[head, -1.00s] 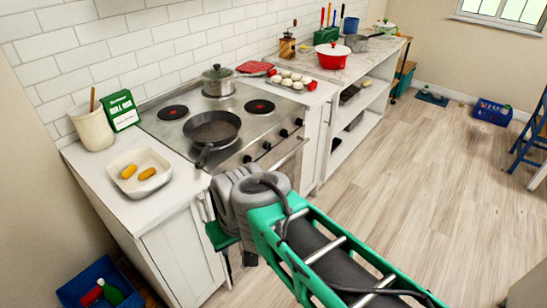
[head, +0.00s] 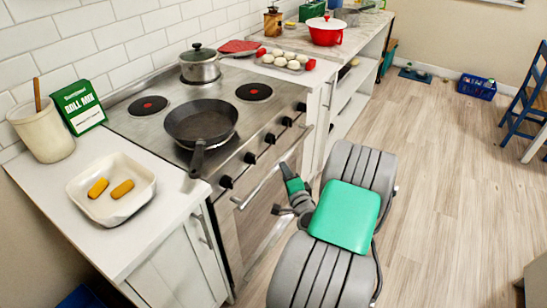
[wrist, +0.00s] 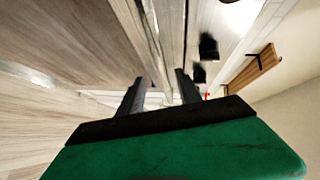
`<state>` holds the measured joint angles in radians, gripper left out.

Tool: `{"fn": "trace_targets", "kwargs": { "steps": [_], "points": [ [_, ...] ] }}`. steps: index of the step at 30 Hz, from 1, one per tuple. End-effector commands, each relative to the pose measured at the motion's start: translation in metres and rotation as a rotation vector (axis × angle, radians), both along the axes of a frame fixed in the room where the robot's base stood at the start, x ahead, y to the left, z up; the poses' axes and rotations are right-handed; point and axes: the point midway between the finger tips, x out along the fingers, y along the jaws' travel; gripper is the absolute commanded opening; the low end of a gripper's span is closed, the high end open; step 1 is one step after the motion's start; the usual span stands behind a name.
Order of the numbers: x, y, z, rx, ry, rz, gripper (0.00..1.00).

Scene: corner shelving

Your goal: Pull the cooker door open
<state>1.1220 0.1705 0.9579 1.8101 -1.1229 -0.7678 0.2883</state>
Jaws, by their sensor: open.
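The cooker (head: 232,163) is steel, with a hob on top and a row of black knobs on its front. Its door (head: 250,222) looks shut, with a long steel bar handle (head: 256,189) along the upper edge. My gripper (head: 289,178) is close to the front of the door, by the handle, partly hidden by my own arm. In the wrist view my gripper (wrist: 158,88) shows two dark fingers spread apart, with a steel strip along the cooker front running towards the gap. I cannot tell whether the fingers touch the handle.
A black frying pan (head: 201,121) and a lidded pot (head: 200,66) stand on the hob. A white dish (head: 108,200) with two yellow pieces is on the left counter. A blue chair (head: 527,105) and blue crate (head: 477,87) are at the right. The floor (head: 450,200) between is clear.

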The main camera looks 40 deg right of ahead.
Motion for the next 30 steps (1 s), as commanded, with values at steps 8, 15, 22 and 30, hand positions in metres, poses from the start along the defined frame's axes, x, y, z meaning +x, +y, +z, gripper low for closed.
{"fn": "trace_targets", "kwargs": {
  "steps": [8, 15, 22, 30],
  "points": [
    [0.017, -0.021, -0.002, 0.020, -0.040, -0.050, 0.41],
    [0.055, -0.039, -0.008, 0.019, -0.040, -0.049, 0.41],
    [0.062, -0.045, -0.011, 0.020, -0.039, -0.053, 0.41],
    [0.062, -0.045, -0.011, 0.019, -0.038, -0.053, 0.28]
  ]
}}
